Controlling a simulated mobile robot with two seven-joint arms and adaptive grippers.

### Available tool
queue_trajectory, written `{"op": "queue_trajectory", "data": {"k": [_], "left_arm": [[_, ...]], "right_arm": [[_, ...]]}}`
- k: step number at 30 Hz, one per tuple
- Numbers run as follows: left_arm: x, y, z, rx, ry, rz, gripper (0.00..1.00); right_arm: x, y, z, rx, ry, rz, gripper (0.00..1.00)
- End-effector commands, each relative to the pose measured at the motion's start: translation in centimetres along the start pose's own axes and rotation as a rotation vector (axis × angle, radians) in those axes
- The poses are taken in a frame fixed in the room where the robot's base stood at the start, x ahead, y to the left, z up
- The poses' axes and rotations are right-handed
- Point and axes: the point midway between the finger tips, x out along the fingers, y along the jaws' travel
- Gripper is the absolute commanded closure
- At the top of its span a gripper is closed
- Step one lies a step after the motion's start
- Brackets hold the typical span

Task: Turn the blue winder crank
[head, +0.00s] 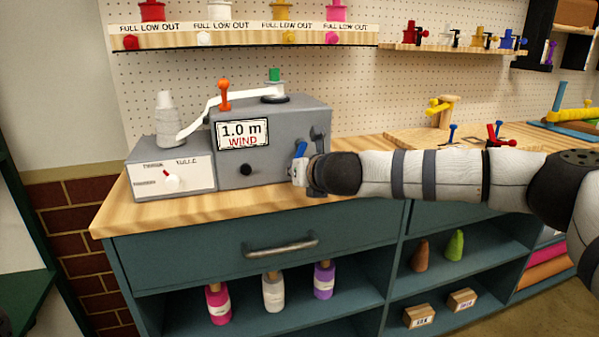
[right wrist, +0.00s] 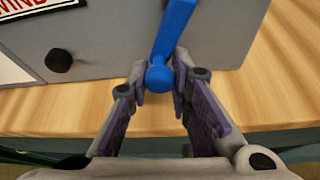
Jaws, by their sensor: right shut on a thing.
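The grey winder box (head: 285,122) stands on the wooden counter, with a sign (head: 242,134) reading "1.0 m WIND" on its front. Its blue crank (head: 300,149) is at the box's right front and is partly hidden by my right gripper in the head view. In the right wrist view the blue crank (right wrist: 174,35) comes down from the top and ends in a round knob. My right gripper (right wrist: 161,80) is shut on that knob, one finger on each side. In the head view my right gripper (head: 305,174) reaches in from the right. My left gripper is not in view.
A wooden stand (head: 446,112) with a yellow part is at the right. The counter's front edge runs below my right arm.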

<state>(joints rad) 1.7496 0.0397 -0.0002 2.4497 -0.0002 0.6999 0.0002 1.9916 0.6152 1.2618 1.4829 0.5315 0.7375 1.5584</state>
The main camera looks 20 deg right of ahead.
Motion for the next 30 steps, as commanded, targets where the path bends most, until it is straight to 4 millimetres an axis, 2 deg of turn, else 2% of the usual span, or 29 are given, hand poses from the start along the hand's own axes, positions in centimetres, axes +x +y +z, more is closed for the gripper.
{"op": "queue_trajectory", "data": {"k": [1,8,9,11,12,21,25,30], "left_arm": [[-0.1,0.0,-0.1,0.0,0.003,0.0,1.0],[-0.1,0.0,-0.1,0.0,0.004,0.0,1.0],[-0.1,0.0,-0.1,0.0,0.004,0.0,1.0],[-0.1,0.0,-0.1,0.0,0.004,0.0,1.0],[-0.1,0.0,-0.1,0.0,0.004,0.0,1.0],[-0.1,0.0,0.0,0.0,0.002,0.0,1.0],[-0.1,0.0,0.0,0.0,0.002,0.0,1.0],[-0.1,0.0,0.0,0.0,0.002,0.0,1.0]], "right_arm": [[-0.3,0.3,0.9,-0.003,-0.015,0.008,1.0],[-0.3,0.3,1.0,-0.003,-0.018,0.007,1.0],[-0.3,0.3,1.1,-0.003,-0.018,0.007,0.77],[-0.3,0.3,1.0,-0.003,-0.017,0.006,0.63],[-0.3,0.3,1.0,-0.002,-0.016,0.006,0.61],[-0.4,0.1,0.5,-0.001,-0.008,0.003,0.61],[-2.6,0.1,0.5,0.0,-0.009,0.004,0.61],[-7.5,0.2,0.6,-0.002,-0.012,0.006,0.61]]}}
